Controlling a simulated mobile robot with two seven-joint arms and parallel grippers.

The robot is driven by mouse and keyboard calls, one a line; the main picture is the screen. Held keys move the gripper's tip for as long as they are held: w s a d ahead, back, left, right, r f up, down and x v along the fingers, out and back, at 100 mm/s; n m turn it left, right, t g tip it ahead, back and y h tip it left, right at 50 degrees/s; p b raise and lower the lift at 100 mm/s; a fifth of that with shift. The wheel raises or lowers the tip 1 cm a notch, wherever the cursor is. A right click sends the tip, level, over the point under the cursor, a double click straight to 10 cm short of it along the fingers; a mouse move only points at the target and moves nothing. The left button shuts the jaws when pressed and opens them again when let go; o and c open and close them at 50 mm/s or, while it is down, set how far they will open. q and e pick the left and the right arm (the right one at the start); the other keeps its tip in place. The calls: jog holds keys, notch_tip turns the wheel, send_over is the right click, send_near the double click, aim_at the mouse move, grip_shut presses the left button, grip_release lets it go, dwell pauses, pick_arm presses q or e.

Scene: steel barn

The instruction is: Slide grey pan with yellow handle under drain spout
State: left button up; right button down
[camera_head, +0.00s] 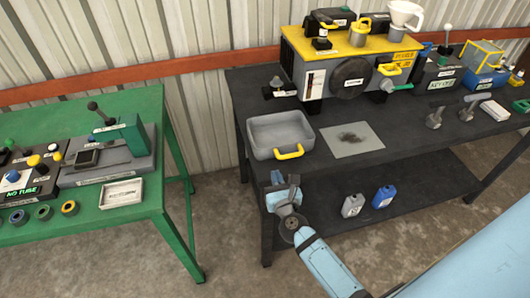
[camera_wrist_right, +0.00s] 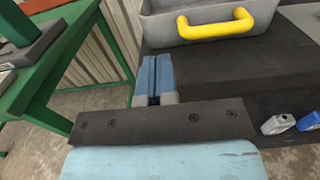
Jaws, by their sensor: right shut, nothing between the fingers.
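The grey pan (camera_head: 265,129) with a yellow handle (camera_head: 290,153) sits on the dark bench, at its left end. The handle faces the bench's front edge. The pan (camera_wrist_right: 190,35) and its yellow handle (camera_wrist_right: 215,26) also show at the top of the right wrist view. The drain spout (camera_head: 283,92) sticks out low at the left of the grey and yellow machine (camera_head: 350,60), behind the pan. My right gripper (camera_head: 283,182) is shut and empty, in front of the bench edge and apart from the handle. Its blue fingers (camera_wrist_right: 155,78) lie together. My left gripper is not in view.
Two small jugs (camera_head: 353,205) stand on the lower shelf. A green table (camera_head: 145,195) stands to the left, with a gap of floor between.

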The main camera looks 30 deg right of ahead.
aim_at(266, 150)
jog(key=p+x, duration=0.1)
jog(key=x, duration=0.7)
jog(key=shift+a, duration=0.1)
jog(key=shift+w+p, duration=0.3)
jog(key=shift+w, duration=0.15)
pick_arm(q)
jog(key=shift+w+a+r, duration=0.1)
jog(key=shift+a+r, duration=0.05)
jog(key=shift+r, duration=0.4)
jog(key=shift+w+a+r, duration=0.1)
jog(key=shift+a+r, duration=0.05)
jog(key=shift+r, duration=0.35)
pick_arm(e)
jog(key=shift+w, duration=0.25)
jog(key=b+x, duration=0.5)
jog(key=x, duration=0.6)
jog(key=shift+w+f, duration=0.15)
jog(key=shift+w, duration=0.25)
jog(key=shift+w+d, duration=0.3)
jog(key=shift+w, duration=0.2)
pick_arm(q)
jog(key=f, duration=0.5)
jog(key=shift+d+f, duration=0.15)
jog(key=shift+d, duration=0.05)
